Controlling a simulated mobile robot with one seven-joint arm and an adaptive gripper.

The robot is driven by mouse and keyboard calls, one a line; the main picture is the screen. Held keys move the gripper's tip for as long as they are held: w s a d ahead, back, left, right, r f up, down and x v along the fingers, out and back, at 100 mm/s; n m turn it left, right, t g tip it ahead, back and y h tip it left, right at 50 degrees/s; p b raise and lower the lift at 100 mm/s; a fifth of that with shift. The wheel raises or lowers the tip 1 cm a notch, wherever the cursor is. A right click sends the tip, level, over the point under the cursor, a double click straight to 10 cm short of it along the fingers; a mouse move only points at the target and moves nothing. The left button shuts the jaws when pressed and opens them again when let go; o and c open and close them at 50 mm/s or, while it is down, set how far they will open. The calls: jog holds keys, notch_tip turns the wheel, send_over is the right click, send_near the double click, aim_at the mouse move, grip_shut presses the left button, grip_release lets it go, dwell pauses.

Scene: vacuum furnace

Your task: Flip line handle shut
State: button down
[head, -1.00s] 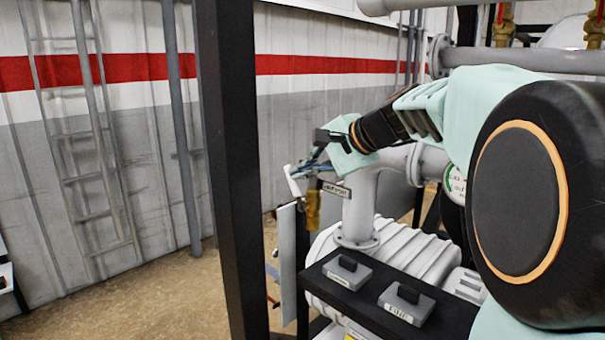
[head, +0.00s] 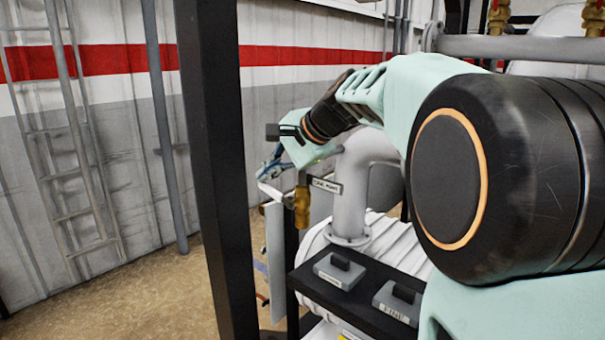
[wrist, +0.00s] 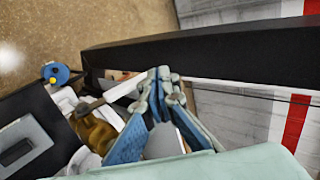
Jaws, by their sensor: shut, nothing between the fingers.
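The line handle (head: 271,193) is a pale lever at the brass valve (head: 302,208), beside a small label plate (head: 327,185). It slants up and leftward from the valve. My gripper (head: 263,177) is at the handle's outer end, its blue fingers shut with nothing between them. In the wrist view the handle (wrist: 122,91) runs from the brass valve (wrist: 96,131) toward my fingertips (wrist: 162,76). The fingertips are beside its outer end; I cannot tell whether they touch it.
A black post (head: 212,150) stands close left of the gripper. A black shelf (head: 350,295) with grey labelled blocks (head: 340,270) lies below the valve. A thick white pipe (head: 352,195) rises behind it. The floor (head: 130,285) at left is clear.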

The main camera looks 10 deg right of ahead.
jog(key=shift+s+d+r, duration=0.1)
jog(key=shift+s+r, duration=0.2)
jog(key=shift+s, duration=0.05)
jog(key=shift+w+r+p, duration=0.15)
jog(key=shift+r+p, duration=0.1)
jog(key=shift+p, duration=0.2)
jog(key=shift+r, duration=0.4)
jog(key=shift+r+p, duration=0.45)
jog(key=shift+p, duration=0.2)
jog(key=r+p, duration=0.3)
jog(key=shift+s+d+r, duration=0.2)
jog(key=shift+s+r, duration=0.15)
notch_tip(320, 180, up, 9)
send_over(271, 187)
jog(key=shift+w+a+r, duration=0.1)
jog(key=shift+w+a, duration=0.1)
jog(key=shift+w, duration=0.1)
